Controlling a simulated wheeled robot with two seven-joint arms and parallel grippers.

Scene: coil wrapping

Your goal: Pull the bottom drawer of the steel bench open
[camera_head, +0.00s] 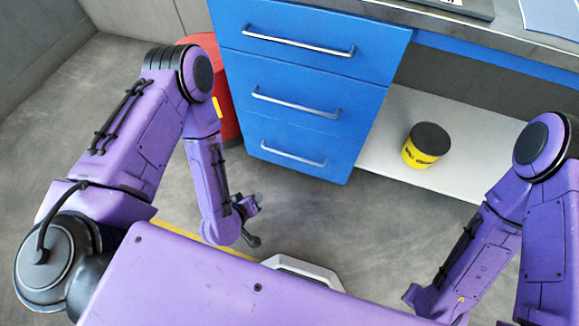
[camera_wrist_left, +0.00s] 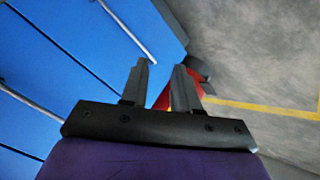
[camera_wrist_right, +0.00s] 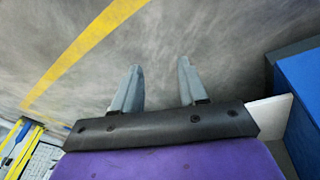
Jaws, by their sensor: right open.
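The steel bench has a blue cabinet with three drawers. The bottom drawer (camera_head: 272,148) is closed, with a silver bar handle (camera_head: 287,154). In the left wrist view, the blue fronts show at the left, and the handle nearest the cabinet's edge (camera_wrist_left: 126,32) lies above and left of the fingers. My left gripper (camera_head: 257,218) is open and empty, in front of and below the bottom drawer, apart from its handle. Its fingers also show in the left wrist view (camera_wrist_left: 160,68). My right gripper (camera_wrist_right: 155,75) is open and empty over bare floor in the right wrist view.
A red bin (camera_head: 226,120) stands left of the cabinet. A yellow can with a black lid (camera_head: 420,152) sits on the white lower shelf (camera_head: 385,152) to the right. Grey floor (camera_head: 330,220) before the drawers is clear. A yellow line (camera_wrist_right: 85,50) crosses the floor.

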